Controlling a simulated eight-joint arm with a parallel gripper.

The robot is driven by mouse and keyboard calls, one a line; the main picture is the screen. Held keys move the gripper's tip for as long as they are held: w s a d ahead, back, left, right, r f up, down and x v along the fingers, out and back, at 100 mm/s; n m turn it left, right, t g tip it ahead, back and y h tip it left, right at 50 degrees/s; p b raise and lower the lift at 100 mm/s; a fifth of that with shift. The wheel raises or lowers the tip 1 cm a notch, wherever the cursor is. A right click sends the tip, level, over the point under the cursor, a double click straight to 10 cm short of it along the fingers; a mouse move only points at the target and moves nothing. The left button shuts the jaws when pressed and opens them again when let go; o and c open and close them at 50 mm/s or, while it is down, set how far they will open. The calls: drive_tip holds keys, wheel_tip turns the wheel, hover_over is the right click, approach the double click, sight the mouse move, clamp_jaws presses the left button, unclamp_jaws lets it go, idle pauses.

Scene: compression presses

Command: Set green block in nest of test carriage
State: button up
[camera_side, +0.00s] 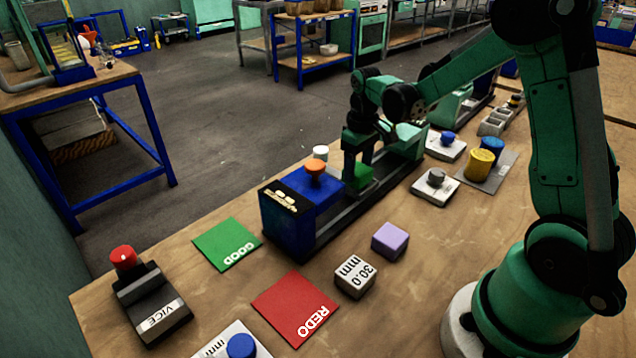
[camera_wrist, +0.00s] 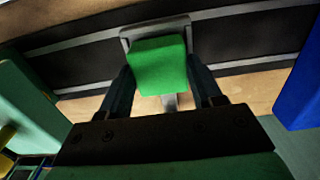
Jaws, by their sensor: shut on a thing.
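The green block (camera_wrist: 158,66) is between the two dark fingers of my gripper (camera_wrist: 161,72) in the wrist view. My gripper is shut on it. A grey, squared nest (camera_wrist: 155,28) of the carriage shows around the block's far side and under it. In the side view the green block (camera_side: 359,178) is just below my gripper (camera_side: 358,166), low over the dark rail between the blue press end and the green press part. I cannot tell whether the block touches the nest floor.
The blue press end (camera_side: 290,225) with an orange knob (camera_side: 316,168) stands left of my gripper. The green press body (camera_side: 408,140) is close on the right. A lilac block (camera_side: 390,240), a 30.0 mm block (camera_side: 355,277) and GOOD (camera_side: 226,243) and REDO (camera_side: 293,305) mats lie in front.

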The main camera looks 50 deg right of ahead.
drive_tip(key=shift+f, duration=0.2)
drive_tip(key=o, duration=1.3)
wheel_tip(320, 180, up, 5)
drive_tip(key=shift+f, duration=0.1)
drive_tip(key=s+a+r+t, duration=0.1)
drive_tip(key=s+a+t, duration=0.1)
drive_tip(key=a, duration=0.2)
drive_tip(key=s+a+r+t, duration=0.2)
drive_tip(key=s+a, duration=0.1)
drive_tip(key=a, duration=0.1)
drive_tip(key=s+a+r+t, duration=0.2)
drive_tip(key=a+t, duration=0.1)
drive_tip(key=a, duration=0.1)
drive_tip(key=shift+s+a, duration=0.15)
drive_tip(key=shift+a, duration=0.1)
